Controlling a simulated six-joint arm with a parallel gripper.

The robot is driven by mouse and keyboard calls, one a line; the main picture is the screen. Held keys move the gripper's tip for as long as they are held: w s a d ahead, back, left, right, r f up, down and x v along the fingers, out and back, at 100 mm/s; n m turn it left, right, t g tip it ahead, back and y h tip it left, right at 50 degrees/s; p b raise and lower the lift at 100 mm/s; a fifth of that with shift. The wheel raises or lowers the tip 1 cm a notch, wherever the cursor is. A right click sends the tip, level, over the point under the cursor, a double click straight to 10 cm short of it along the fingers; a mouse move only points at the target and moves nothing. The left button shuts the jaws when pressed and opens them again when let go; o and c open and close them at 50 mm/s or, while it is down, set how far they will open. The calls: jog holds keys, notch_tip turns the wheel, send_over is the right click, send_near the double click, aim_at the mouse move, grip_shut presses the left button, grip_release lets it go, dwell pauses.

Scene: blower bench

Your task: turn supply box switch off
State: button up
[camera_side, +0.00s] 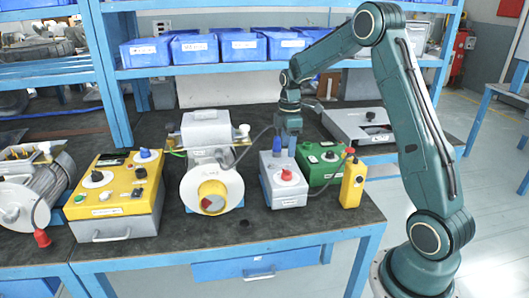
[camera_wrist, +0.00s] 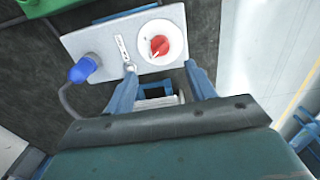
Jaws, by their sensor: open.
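The supply box (camera_side: 284,190) is a light grey box near the front of the bench, right of centre. Its switch is a red knob (camera_side: 286,175) on a round white plate. In the wrist view the red knob (camera_wrist: 159,46) shows a pale pointer mark, slanted toward the lower part of the picture. My gripper (camera_wrist: 160,68) is open, with its blue fingers apart at the near edge of the box top. The knob lies just beyond the fingertips and between their lines. The fingers do not appear to touch it. In the side view my gripper (camera_side: 284,150) points down over the box's back part.
A green box (camera_side: 320,160) and a yellow pendant (camera_side: 353,184) stand close right. A grey blower (camera_side: 210,165) and a yellow control box (camera_side: 118,195) stand left.

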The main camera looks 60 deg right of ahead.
jog(key=shift+r, duration=2)
jog(key=shift+r, duration=0.1)
jog(key=s+a+r+m+t, duration=0.35)
jog(key=s+a+r, duration=0.75)
jog(key=a, duration=0.4)
jog(key=s+a+m+t, duration=0.1)
jog(key=s+a+m, duration=0.1)
jog(key=s, duration=0.5)
jog(key=s+a+m+t, duration=0.1)
jog(key=s+a+m, duration=0.2)
jog(key=s+a, duration=0.2)
jog(key=shift+s+a+m, duration=0.25)
jog(key=shift+s+m, duration=0.1)
jog(key=shift+s, duration=0.75)
